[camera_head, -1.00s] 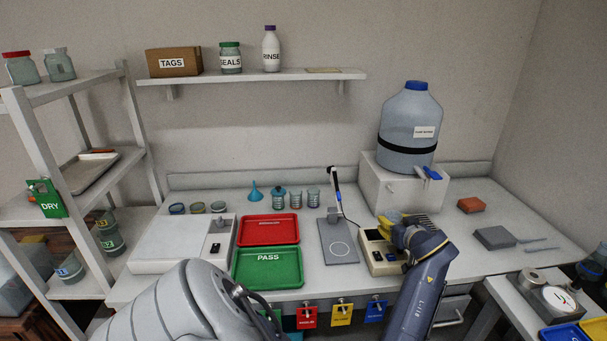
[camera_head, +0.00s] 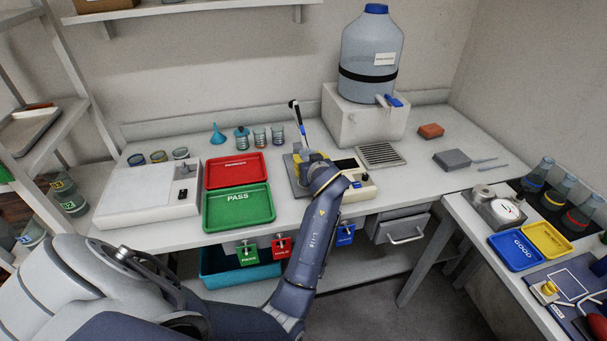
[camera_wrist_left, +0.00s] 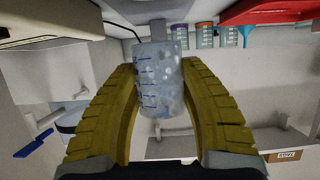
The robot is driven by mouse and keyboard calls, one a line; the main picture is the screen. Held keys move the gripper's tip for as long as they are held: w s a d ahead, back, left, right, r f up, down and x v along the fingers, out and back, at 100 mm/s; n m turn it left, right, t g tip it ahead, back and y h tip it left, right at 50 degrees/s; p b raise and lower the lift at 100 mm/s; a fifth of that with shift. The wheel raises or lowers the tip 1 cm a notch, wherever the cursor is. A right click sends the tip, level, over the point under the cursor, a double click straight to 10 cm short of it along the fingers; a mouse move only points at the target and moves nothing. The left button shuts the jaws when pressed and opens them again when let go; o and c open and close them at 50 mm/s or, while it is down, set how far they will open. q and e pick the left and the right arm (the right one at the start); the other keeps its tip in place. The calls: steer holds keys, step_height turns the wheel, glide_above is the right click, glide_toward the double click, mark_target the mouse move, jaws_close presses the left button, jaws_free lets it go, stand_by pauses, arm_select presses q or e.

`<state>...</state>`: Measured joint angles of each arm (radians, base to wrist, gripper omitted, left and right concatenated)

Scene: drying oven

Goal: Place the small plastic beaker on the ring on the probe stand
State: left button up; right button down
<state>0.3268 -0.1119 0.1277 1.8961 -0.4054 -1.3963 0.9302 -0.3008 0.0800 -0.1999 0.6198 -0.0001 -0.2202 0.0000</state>
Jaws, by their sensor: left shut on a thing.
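My left gripper (camera_head: 314,160), with yellow fingers, is over the probe stand (camera_head: 292,176), a grey plate with an upright probe (camera_head: 299,118) at its back. The gripper hides most of the plate, including the ring. In the left wrist view the gripper (camera_wrist_left: 160,115) is shut on the small plastic beaker (camera_wrist_left: 160,82), which is clear with blue graduation marks. The beaker is hidden in the head view, so I cannot tell whether it touches the plate. My right gripper is not in view.
A beige meter box (camera_head: 355,184) stands just right of the stand. The green PASS tray (camera_head: 238,208) and red tray (camera_head: 235,170) lie to the left. Several beakers (camera_head: 260,138) stand behind. A large water jug (camera_head: 371,60) sits on a white block at the back.

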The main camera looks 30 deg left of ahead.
arm_select(q)
steer(key=shift+f, duration=2.5)
steer(key=o, duration=1.3)
steer(key=shift+f, duration=0.15)
steer(key=shift+c, duration=0.2)
steer(key=shift+s+d+r, duration=0.1)
steer(key=shift+r, duration=0.1)
steer(key=shift+v, duration=2.65)
